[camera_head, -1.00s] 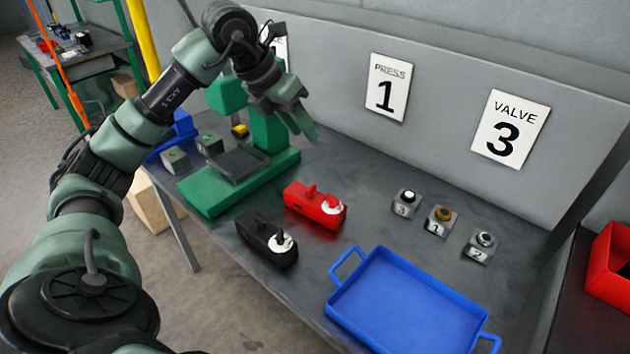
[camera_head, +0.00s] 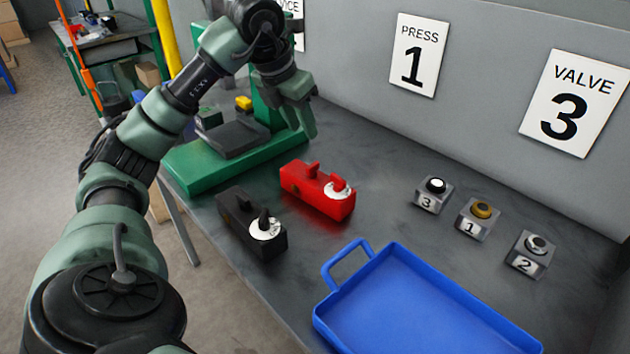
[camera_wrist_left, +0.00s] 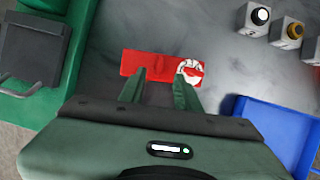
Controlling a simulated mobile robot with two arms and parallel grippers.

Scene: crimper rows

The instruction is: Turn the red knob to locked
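The red box (camera_head: 305,190) lies on the grey bench between the green press and the blue tray. Its red knob (camera_head: 338,184) sits on a white dial at the box's right end; the dial's markings are too small to read. In the left wrist view the knob (camera_wrist_left: 192,72) lies beyond and slightly right of the fingertips. My left gripper (camera_head: 308,128) is above and behind the box, fingers pointing down, apart from it. The left wrist view shows the gripper (camera_wrist_left: 158,80) open and empty, its fingers spread below the box in the picture. My right gripper is not in view.
A black box (camera_head: 245,225) with a black knob stands at the front left of the red one. The green press (camera_head: 190,170) is on the left. Numbered button blocks (camera_head: 478,217) and the blue tray (camera_head: 385,262) are on the right. Bare bench lies between.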

